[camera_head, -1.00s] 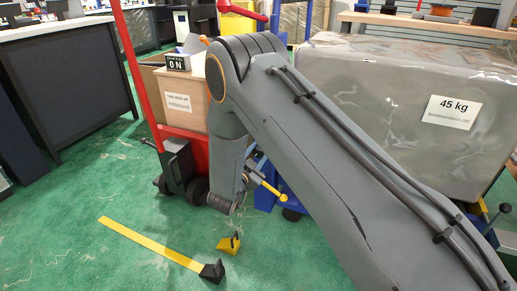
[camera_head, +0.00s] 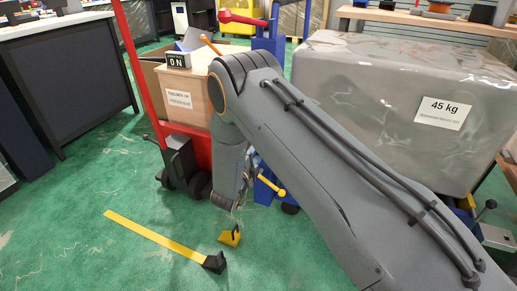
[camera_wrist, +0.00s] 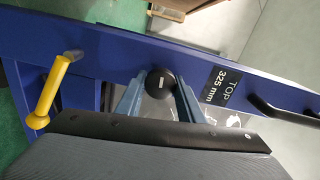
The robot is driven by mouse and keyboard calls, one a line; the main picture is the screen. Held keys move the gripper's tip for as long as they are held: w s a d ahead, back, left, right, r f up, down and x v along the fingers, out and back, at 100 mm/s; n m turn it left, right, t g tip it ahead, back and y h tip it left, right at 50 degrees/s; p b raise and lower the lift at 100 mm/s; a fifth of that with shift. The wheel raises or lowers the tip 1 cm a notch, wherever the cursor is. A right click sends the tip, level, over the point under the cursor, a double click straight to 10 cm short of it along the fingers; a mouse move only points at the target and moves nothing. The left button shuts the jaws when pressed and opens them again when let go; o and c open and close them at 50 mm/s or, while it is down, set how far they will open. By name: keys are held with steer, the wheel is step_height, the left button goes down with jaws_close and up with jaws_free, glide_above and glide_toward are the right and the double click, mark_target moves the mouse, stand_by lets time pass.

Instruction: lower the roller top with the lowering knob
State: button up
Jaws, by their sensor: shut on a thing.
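In the wrist view the lowering knob (camera_wrist: 161,84) is a round black ball in front of a blue frame rail (camera_wrist: 108,52). My gripper (camera_wrist: 160,90) has its two blue-grey fingers on either side of the ball and is shut on it. A label reading "TOP 325 mm" (camera_wrist: 219,86) is on the rail right of the knob. In the head view my arm hides the fingers and the knob. The roller top's surface cannot be made out clearly.
A yellow handle (camera_wrist: 47,97) sticks out left of the knob; it also shows in the head view (camera_head: 271,187). A large grey wrapped block marked 45 kg (camera_head: 395,110) stands at right. A red hand truck (camera_head: 137,75) with boxes stands left.

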steer(key=shift+m, duration=0.5)
steer(key=o, duration=1)
steer(key=shift+s, duration=0.1)
steer(key=p+v, duration=0.2)
steer(key=v, duration=0.5)
steer(key=shift+s, duration=0.3)
steer(key=shift+a, duration=0.1)
